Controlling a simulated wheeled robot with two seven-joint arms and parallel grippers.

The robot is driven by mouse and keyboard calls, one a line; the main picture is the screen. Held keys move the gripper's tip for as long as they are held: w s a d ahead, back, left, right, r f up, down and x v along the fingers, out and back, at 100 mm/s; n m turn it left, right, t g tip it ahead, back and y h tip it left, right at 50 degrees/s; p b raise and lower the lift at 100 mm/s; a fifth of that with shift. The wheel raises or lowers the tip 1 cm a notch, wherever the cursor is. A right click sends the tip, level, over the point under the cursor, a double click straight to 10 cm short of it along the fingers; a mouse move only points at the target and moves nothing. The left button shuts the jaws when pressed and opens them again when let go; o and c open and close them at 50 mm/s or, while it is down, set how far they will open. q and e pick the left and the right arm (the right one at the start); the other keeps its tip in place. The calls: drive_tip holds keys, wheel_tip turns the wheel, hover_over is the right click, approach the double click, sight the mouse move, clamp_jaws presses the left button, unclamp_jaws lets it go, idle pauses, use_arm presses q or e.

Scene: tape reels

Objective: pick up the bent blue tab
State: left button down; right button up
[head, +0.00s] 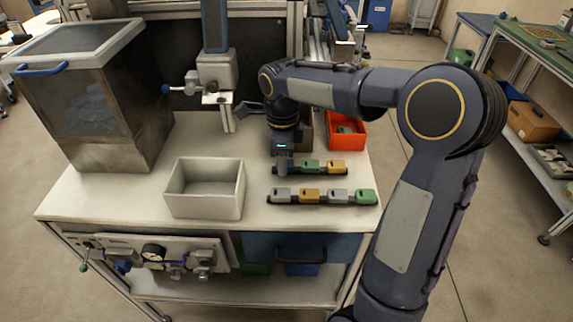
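I cannot make out a bent blue tab for certain. My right gripper (283,172) points down at the left end of the back row of small blocks, where its body hides what is beneath it. A green block (311,167) and an orange block (335,168) show to its right in that row. The fingers are small and dark here, so I cannot tell whether they are open or shut, or whether they hold anything. My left gripper is not in view.
A front row holds grey, orange and green blocks on a dark rail (320,203). A pale open box (205,203) looks empty at left. An orange-red bin (352,144) holds something green. A press-like fixture (217,75) and a clear-sided hopper (85,110) stand behind.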

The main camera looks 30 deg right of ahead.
drive_tip(key=c, duration=0.7)
